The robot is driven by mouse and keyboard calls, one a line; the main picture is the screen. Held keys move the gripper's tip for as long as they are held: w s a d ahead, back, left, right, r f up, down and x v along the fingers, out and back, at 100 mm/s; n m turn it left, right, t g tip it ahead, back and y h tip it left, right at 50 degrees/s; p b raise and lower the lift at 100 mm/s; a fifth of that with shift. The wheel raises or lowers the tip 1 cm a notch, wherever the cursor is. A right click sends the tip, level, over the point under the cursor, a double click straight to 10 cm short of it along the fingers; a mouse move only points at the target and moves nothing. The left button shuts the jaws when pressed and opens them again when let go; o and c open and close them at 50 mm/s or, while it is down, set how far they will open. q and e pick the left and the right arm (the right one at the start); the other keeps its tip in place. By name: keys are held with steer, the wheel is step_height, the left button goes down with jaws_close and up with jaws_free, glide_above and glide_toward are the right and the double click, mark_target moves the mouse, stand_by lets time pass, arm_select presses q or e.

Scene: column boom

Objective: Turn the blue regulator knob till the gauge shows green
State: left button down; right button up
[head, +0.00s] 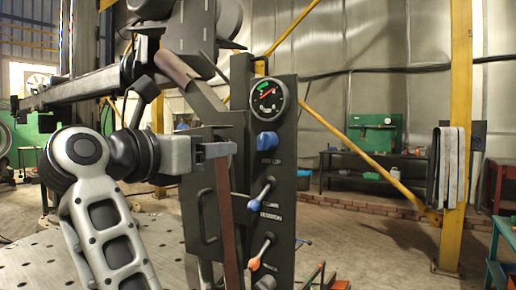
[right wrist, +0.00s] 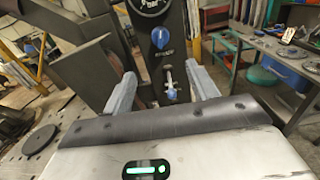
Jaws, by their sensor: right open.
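The blue regulator knob (head: 267,141) sits on the dark upright panel (head: 285,180), just below the round gauge (head: 268,98). The gauge has a green mark at its upper left; its red needle seems to point up and right, off that mark. The knob (right wrist: 160,38) shows beyond and above the fingertips, with the gauge (right wrist: 148,5) cut off at the top.
Below the knob are a blue-handled lever (head: 262,190) and an orange-handled lever (head: 258,256). A metal bar handle (head: 207,218) is on the panel's left side. A yellow post (head: 459,100) and a bench (head: 372,160) stand farther right. Open floor lies right of the panel.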

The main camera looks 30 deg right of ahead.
mark_target(261, 143)
steer(key=p+x, duration=0.2)
steer(key=x, duration=1.3)
steer(key=shift+w+d+p, duration=0.1)
steer(key=shift+d+p, duration=0.2)
steer(key=shift+d, duration=0.05)
steer(key=c, duration=1)
